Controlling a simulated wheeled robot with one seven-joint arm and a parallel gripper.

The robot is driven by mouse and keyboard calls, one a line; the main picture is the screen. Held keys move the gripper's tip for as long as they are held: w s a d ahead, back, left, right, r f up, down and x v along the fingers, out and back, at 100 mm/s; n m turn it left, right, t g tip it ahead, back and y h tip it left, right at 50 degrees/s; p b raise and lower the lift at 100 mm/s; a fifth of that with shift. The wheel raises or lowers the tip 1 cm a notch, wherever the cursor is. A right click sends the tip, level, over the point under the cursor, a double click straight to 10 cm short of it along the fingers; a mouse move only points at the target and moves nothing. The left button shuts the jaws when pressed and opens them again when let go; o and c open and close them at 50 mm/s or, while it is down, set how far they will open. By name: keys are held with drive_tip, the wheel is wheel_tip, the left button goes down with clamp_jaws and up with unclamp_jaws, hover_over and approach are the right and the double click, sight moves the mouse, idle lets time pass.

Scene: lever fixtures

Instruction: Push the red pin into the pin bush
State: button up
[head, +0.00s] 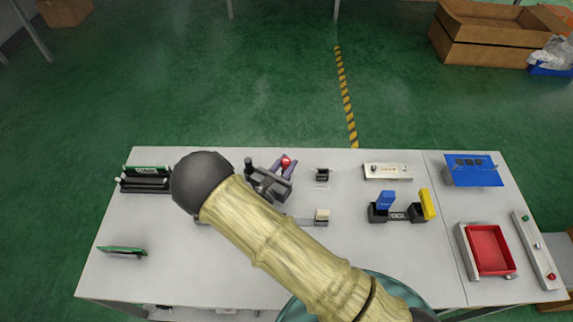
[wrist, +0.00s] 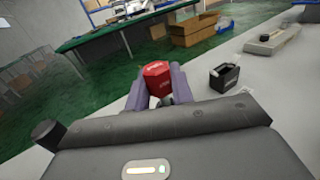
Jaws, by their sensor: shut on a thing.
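The red pin (head: 287,161) is held between the purple fingers of my gripper (head: 284,167) over the back middle part of the table. In the wrist view the red top of the pin (wrist: 158,74) stands up between the two fingers of my gripper (wrist: 158,92). The lower end of the pin is mostly hidden by the gripper body. A small black block (head: 322,175), which looks like the pin bush, stands to the right, apart from the pin. It also shows in the wrist view (wrist: 225,79).
A pale fixture (head: 387,171) lies further right. A black holder (head: 397,214) with blue and yellow pieces stands in front of it. A red tray (head: 462,240) is at the right. Black racks (head: 143,183) stand at the left. My arm covers the table's middle.

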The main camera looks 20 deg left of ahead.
drive_tip(key=shift+s+d+f, duration=0.15)
drive_tip(key=shift+f, duration=0.25)
drive_tip(key=shift+s+d+f, duration=0.1)
drive_tip(key=shift+f, duration=0.3)
drive_tip(key=shift+w+a+r+p, duration=0.15)
drive_tip(key=shift+r+p, duration=0.35)
drive_tip(key=shift+r, duration=0.15)
drive_tip(key=shift+w+a+r+p, duration=0.1)
drive_tip(key=shift+r+p, duration=0.4)
drive_tip(key=shift+r, duration=0.1)
drive_tip(key=shift+r, duration=0.1)
idle(0.7)
drive_tip(key=shift+f+b, duration=0.35)
drive_tip(key=shift+f, duration=0.35)
